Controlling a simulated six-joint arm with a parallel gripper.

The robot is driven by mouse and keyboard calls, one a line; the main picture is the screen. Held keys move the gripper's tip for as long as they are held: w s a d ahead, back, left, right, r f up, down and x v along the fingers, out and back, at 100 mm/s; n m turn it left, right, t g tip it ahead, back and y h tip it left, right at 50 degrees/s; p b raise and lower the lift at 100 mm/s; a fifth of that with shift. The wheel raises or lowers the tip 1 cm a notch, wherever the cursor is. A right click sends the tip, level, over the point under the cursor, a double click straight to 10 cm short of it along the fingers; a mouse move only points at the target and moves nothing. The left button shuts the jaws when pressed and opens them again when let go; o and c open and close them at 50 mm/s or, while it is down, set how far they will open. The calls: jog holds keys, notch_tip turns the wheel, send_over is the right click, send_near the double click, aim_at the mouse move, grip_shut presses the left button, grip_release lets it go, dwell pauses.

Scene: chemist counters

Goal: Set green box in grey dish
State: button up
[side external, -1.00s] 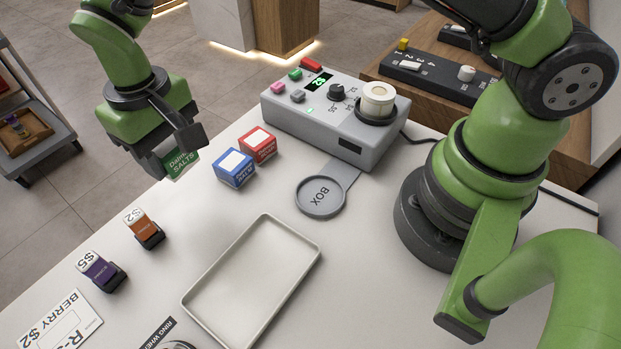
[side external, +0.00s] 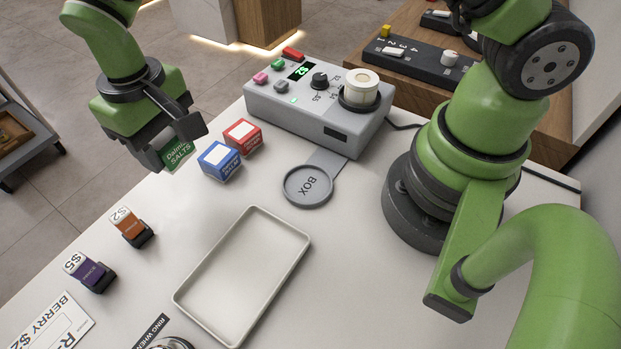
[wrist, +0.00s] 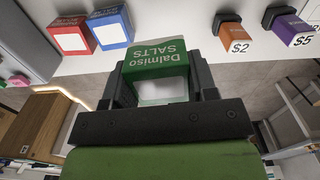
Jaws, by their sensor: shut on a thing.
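The green box (side external: 178,153), lettered "Dalmiso SALTS", is held between the fingers of my gripper (side external: 172,142), raised near the counter's far left edge. In the wrist view the green box (wrist: 155,60) sits between both fingers of my gripper (wrist: 158,80), its lettering upside down. The grey dish (side external: 307,203), a shallow round one marked "BOX" inside, lies on the counter in front of the grey machine. It is empty and well to the right of my gripper.
A blue box (side external: 219,161) and a red box (side external: 243,136) stand between my gripper and the dish. The grey machine (side external: 315,115) with buttons stands behind the dish. An empty cream tray (side external: 290,262) lies in front. Orange (side external: 131,227) and purple (side external: 90,272) items stand at left.

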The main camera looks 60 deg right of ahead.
jog(key=s+d+r, duration=0.1)
jog(key=s+d, duration=1)
jog(key=s, duration=0.3)
send_over(308, 186)
jog(key=shift+m, duration=0.4)
notch_tip(308, 186, down, 5)
jog(key=shift+f, duration=2.5)
jog(key=shift+f, duration=0.3)
